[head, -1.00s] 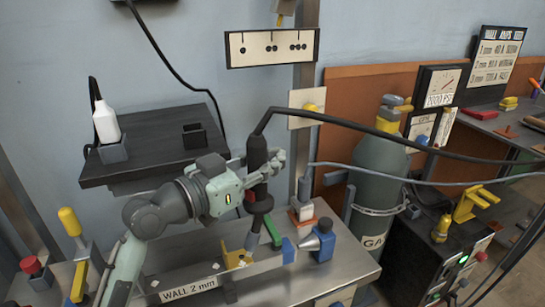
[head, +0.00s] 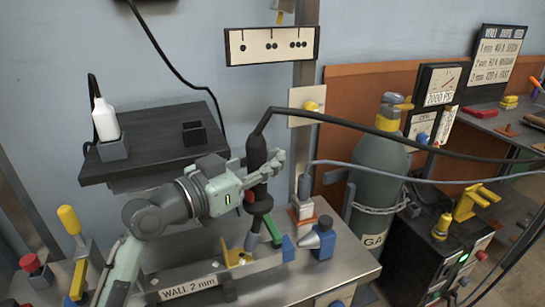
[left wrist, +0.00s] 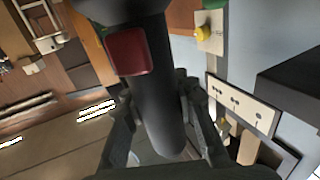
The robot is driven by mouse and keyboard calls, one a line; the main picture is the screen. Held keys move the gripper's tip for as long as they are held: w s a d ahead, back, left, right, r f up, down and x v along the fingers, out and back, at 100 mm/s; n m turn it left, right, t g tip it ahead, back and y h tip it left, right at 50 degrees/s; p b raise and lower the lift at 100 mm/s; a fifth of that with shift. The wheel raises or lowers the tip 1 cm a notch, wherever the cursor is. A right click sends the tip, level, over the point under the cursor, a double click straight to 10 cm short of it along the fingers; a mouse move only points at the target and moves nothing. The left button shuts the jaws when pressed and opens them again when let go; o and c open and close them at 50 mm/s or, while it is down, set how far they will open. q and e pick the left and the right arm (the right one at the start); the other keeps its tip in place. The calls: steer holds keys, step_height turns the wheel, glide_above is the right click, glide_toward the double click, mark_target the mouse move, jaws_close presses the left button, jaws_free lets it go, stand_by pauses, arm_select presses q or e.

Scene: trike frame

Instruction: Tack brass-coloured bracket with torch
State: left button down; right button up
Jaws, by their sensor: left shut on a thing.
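My left gripper (head: 266,172) is shut around the dark handle of the torch (head: 257,152). It holds the torch upright with its nozzle down. The brass-coloured bracket (head: 237,258) sits on the grey tube marked WALL 2 mm (head: 200,288). The torch's lower end is just above or at the bracket; I cannot tell whether it touches. In the left wrist view the torch's black body (left wrist: 160,110), with a red button, lies between my fingers. My right gripper is out of view.
A green piece (head: 272,230) and blue blocks (head: 322,243) stand right of the bracket. A gas cylinder (head: 377,175) is farther right. A black cable runs right from the torch. A dark shelf (head: 160,150) with a white bottle (head: 105,120) is behind my arm.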

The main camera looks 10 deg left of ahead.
arm_select(q)
steer(key=shift+r, duration=0.1)
stand_by(0.3)
steer(key=shift+f+b, duration=0.3)
steer(key=shift+f, duration=0.05)
stand_by(0.3)
steer(key=shift+f, duration=0.2)
stand_by(1.1)
step_height(320, 180, up, 7)
steer(key=p, duration=0.3)
steer(key=shift+r, duration=0.15)
stand_by(0.5)
stand_by(0.9)
